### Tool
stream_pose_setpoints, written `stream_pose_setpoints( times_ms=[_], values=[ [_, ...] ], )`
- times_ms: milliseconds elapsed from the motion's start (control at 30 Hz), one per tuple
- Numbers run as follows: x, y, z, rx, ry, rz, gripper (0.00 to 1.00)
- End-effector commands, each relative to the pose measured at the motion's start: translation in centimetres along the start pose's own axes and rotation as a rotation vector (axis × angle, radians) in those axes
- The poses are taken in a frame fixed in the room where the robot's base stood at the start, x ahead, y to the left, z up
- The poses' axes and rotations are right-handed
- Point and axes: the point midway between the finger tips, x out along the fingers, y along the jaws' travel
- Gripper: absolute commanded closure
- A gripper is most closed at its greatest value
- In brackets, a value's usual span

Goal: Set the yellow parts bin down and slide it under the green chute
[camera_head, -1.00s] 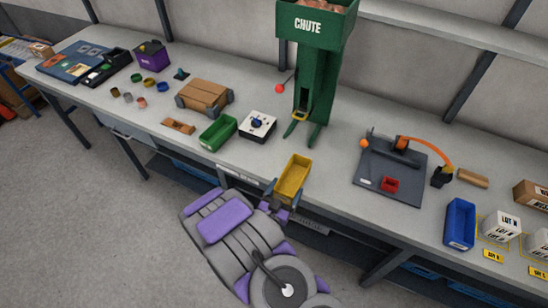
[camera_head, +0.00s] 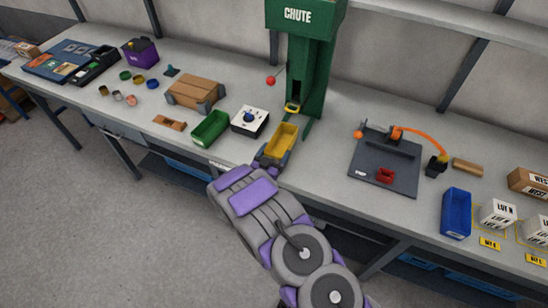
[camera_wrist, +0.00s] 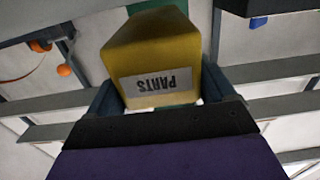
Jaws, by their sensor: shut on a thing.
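The yellow parts bin (camera_head: 284,138) is at the bench's front middle, its far end close to the foot of the green chute (camera_head: 307,75). I cannot tell whether its base touches the bench. My gripper (camera_head: 274,158) is shut on the bin's near end. In the wrist view the bin (camera_wrist: 155,45) sits between my two fingers (camera_wrist: 160,92), with its PARTS label upside down. The chute's low opening, with a yellow piece (camera_head: 292,106) at it, is just beyond the bin. The bin's inside looks empty in the head view.
A red ball on a lever (camera_head: 271,80) sticks out left of the chute. A dark board (camera_head: 385,165) lies to the right, with bare bench between.

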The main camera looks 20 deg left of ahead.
Motion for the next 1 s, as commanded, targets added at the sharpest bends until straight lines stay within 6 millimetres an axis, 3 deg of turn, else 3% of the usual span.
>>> stream_pose_setpoints(
  times_ms=[33, 133, 400, 433, 600, 833, 1000],
  values=[
    [-0.1, 0.1, 1.2, -0.004, -0.002, 0.000, 0.49],
    [-0.1, 0.1, 2.3, -0.003, -0.001, 0.000, 0.49],
    [-0.1, 0.0, 2.3, -0.001, 0.001, 0.000, 0.49],
    [-0.1, 0.0, 2.3, -0.001, 0.000, 0.000, 0.16],
    [-0.1, 0.0, 2.3, -0.001, 0.001, 0.000, 0.00],
    [-0.1, 0.0, 2.2, 0.000, 0.001, 0.000, 0.00],
    [-1.5, -0.2, 2.2, -0.001, 0.000, -0.004, 0.00]
  ],
)
